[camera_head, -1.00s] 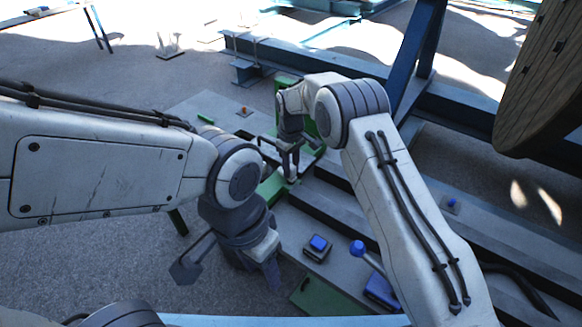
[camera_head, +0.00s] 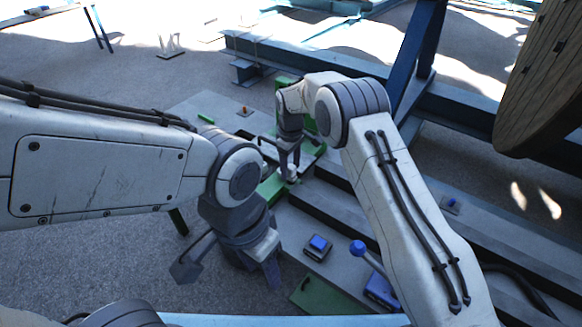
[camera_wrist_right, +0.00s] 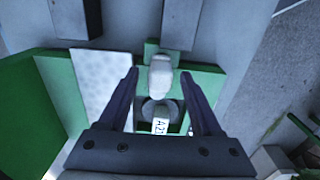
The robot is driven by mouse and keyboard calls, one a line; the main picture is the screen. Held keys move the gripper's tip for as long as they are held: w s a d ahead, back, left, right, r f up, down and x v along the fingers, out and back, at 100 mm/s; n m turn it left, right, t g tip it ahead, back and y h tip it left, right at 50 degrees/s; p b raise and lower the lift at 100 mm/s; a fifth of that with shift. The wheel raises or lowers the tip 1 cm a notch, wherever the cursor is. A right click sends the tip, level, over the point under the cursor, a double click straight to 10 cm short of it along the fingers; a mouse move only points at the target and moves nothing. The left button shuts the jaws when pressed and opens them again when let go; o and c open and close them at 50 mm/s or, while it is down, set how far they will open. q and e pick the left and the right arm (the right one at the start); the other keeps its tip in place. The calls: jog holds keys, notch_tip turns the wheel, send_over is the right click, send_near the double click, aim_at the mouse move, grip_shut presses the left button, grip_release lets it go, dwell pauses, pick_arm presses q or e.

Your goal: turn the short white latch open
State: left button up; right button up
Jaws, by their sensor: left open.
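The short white latch (camera_wrist_right: 160,76) shows in the right wrist view as a stubby white piece on a green fixture (camera_wrist_right: 205,82), above a round grey pivot and a white label reading "A2". My right gripper (camera_wrist_right: 160,82) is open, with one finger on each side of the latch and a visible gap to each. In the head view my right gripper (camera_head: 289,174) points down at the green fixture, and the gripper and arm largely hide the latch there. My left gripper (camera_head: 230,273) is open and empty, lower in the head view, over the near left edge of the bench.
A blue button box (camera_head: 318,247) and a blue-knobbed lever (camera_head: 358,248) stand on the grey bench near my right forearm. A large wooden reel (camera_head: 548,85) is at the upper right, beside a blue steel frame (camera_head: 415,60). Open floor lies at the left.

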aim_at(290, 167)
notch_tip(290, 167, up, 10)
jog(key=shift+f+b, duration=0.15)
jog(key=shift+b, duration=0.6)
jog(key=shift+r, duration=0.3)
jog(key=s+a+r+m, duration=0.1)
jog(key=s+r, duration=0.3)
jog(key=s, duration=0.6)
jog(key=s+a+r+m, duration=0.1)
jog(key=s+r, duration=0.3)
jog(key=s, duration=0.6)
jog(key=s+d+f+m, duration=0.1)
jog(key=s+d, duration=0.2)
jog(key=s, duration=0.6)
jog(key=s+d+f+y, duration=0.1)
jog(key=s+d, duration=0.3)
jog(key=s, duration=0.6)
jog(key=shift+s+f+m, duration=0.3)
jog(key=shift+f+m, duration=0.1)
jog(key=shift+f, duration=0.15)
